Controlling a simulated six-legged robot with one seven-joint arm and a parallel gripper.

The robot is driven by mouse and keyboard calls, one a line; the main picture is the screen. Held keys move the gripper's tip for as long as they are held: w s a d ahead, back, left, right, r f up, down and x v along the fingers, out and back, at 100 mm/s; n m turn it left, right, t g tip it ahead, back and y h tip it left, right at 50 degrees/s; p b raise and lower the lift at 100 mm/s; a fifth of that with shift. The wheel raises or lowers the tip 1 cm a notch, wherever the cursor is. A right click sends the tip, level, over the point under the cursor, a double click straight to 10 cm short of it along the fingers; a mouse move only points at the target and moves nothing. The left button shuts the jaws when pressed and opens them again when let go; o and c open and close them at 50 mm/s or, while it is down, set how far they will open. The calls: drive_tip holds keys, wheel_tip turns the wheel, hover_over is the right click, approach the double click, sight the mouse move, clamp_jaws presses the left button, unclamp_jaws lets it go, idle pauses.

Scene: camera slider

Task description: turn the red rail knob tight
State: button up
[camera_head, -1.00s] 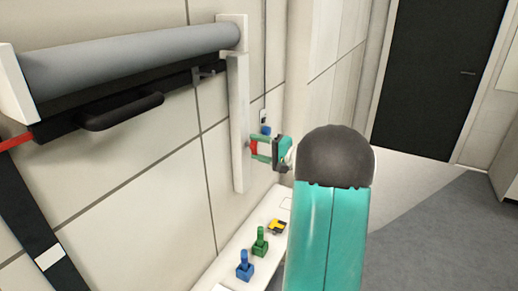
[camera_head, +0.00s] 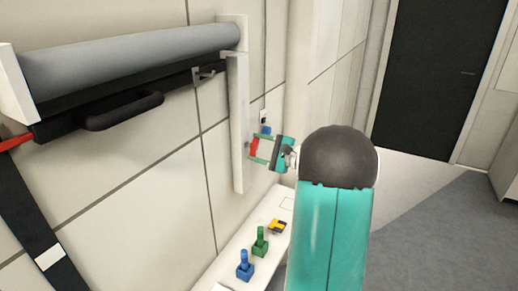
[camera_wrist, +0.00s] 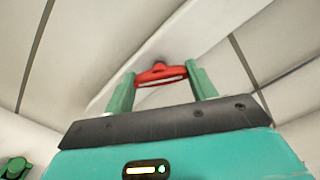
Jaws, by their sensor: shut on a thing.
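The red rail knob (camera_head: 253,147) is at the right edge of the white upright rail (camera_head: 238,120) on the wall. It looks like a wide bar in the wrist view (camera_wrist: 162,73). My gripper (camera_head: 257,148) reaches it from the right, its green fingers at the knob's two ends. In the wrist view my gripper (camera_wrist: 160,76) has one finger at each end of the red bar and is shut on it. The knob's stem and its seat on the rail are hidden, so I cannot tell how tight it sits.
A grey roller (camera_head: 130,55) and a black bar with a handle (camera_head: 120,110) are on the wall at left. Below is a white shelf (camera_head: 222,268) with a blue knobbed block (camera_head: 245,266), a green one (camera_head: 260,242) and a yellow-black item (camera_head: 278,227). Open floor lies at right.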

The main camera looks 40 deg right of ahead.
idle(0.3)
drive_tip(key=o, duration=1)
drive_tip(key=shift+s, duration=0.15)
drive_tip(key=v, duration=1.3)
drive_tip(key=shift+s, duration=0.3)
drive_tip(key=shift+d, duration=0.1)
